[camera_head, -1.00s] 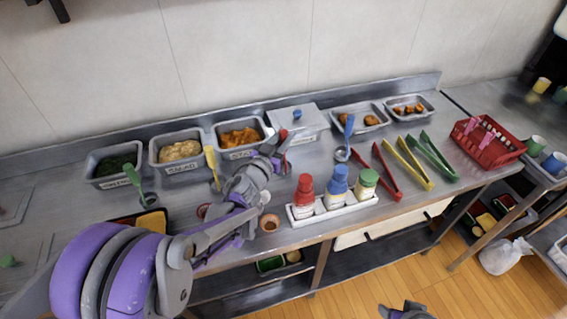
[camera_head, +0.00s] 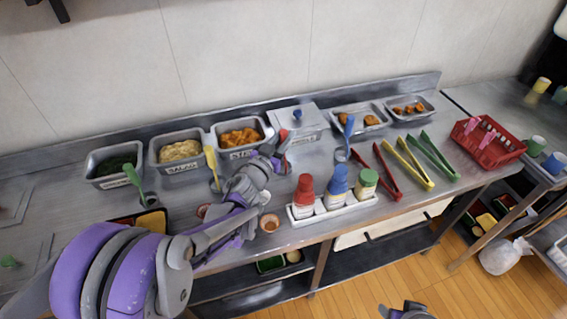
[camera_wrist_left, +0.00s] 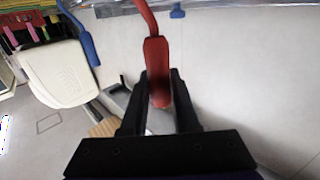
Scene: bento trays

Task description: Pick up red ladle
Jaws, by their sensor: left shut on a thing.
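The red ladle shows in the left wrist view, its red handle (camera_wrist_left: 155,60) standing between the two dark fingers of my left gripper (camera_wrist_left: 158,95), which is shut on it. In the head view the ladle's red handle end (camera_head: 284,134) sticks up beside my left gripper (camera_head: 277,156), in front of the lidded steel container. The ladle's bowl is mostly hidden by the gripper. My right gripper (camera_head: 405,311) shows only in part at the bottom edge of the head view, and I cannot tell its opening.
A blue ladle (camera_head: 347,132) stands right of the red one, and a yellow one (camera_head: 212,162) left. Steel food trays (camera_head: 179,164) line the back. A bottle rack (camera_head: 334,211) stands at the front edge. Red, yellow and green tongs (camera_head: 438,160) lie right.

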